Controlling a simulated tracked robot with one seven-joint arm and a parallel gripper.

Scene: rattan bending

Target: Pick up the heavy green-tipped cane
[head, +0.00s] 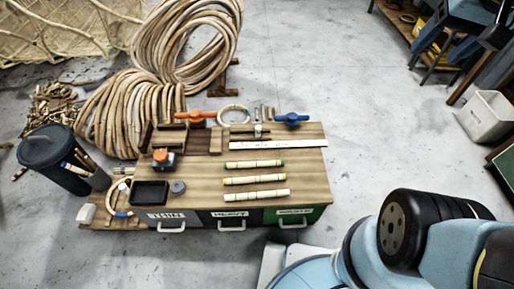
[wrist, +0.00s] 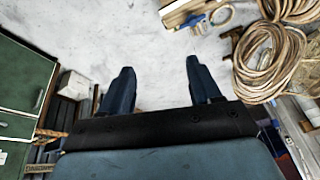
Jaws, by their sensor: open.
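Three short pale canes lie side by side on the wooden bench (head: 303,180) in the head view. The back cane (head: 254,164) appears to have green at its tips. The middle cane (head: 254,180) has yellowish tips, and the front cane (head: 256,195) looks plain and pale. Tip colours are small and hard to be sure of. My gripper (wrist: 160,80) is open and empty in the wrist view, over the grey floor, away from the canes. It is out of the head view, where only my arm shows at lower right.
The bench front has drawers; the middle one (head: 232,226) reads HEAVY, and the right one (head: 293,214) is green. A white ruler (head: 292,144), orange and blue clamps and a black tray (head: 149,193) sit on top. Rattan coils (head: 190,45) stand behind.

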